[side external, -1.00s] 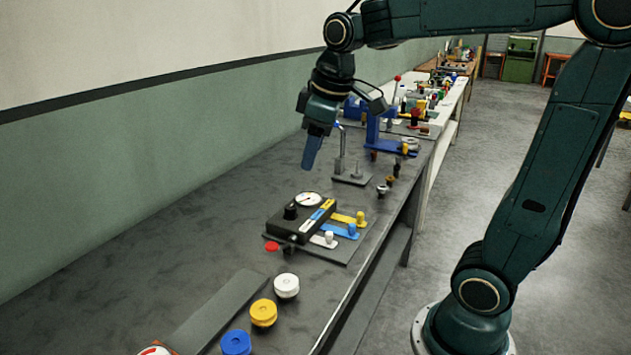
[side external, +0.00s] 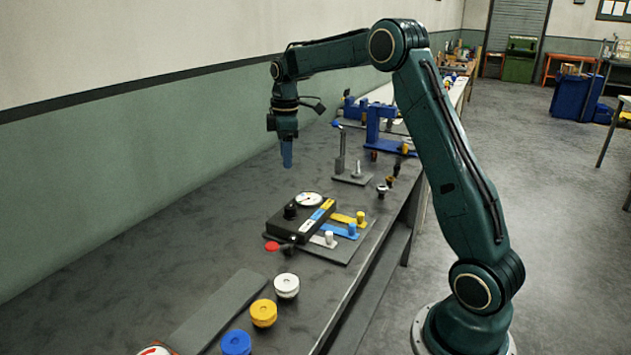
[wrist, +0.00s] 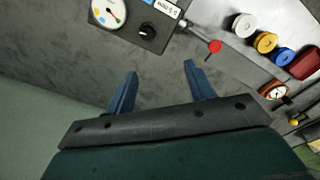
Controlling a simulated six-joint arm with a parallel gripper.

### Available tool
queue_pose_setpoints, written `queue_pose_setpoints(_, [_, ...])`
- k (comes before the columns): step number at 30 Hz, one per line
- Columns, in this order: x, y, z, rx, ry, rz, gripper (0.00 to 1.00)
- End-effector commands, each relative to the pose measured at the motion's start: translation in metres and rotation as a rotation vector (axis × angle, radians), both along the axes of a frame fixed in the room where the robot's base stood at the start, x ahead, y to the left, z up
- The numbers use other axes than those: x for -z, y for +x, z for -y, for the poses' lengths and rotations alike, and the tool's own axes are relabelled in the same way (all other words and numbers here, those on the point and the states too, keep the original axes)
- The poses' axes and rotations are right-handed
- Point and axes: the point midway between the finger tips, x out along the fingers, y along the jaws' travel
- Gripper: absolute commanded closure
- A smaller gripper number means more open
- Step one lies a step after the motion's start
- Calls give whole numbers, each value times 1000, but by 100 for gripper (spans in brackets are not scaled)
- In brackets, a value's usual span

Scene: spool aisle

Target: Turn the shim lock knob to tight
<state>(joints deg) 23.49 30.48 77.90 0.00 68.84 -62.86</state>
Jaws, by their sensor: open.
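A black box (side external: 302,217) with a white dial gauge (side external: 309,199) sits on a grey plate on the bench. A round black knob (side external: 290,211) stands on its top beside the gauge; the wrist view shows this knob (wrist: 147,30) with a light pointer mark. I cannot read any label naming it as the shim lock. My gripper (side external: 287,165) points down above the bench, beyond the box and apart from it. In the wrist view my gripper (wrist: 160,68) has two blue fingers spread with nothing between them, and the knob lies ahead of the fingertips.
A lever with a red end (wrist: 214,46) projects from the box. White (side external: 287,286), yellow (side external: 263,312) and blue (side external: 236,343) round caps stand nearer the camera. A post stand (side external: 351,178) and a blue press (side external: 380,130) are farther back. Bench left of the box is clear.

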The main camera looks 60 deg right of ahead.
Motion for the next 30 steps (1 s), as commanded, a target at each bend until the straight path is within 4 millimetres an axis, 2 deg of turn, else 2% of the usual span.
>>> queue_pose_setpoints(3, [20, 9, 18, -35, 9, -25, 46])
queue_pose_setpoints(9, [36, 16, 33, -71, 17, -44, 46])
queue_pose_setpoints(20, [41, 17, 35, -77, 18, -46, 46])
queue_pose_setpoints(26, [54, 16, 35, -77, 19, -48, 46])
queue_pose_setpoints(30, [71, 16, 35, -76, 19, -48, 46])
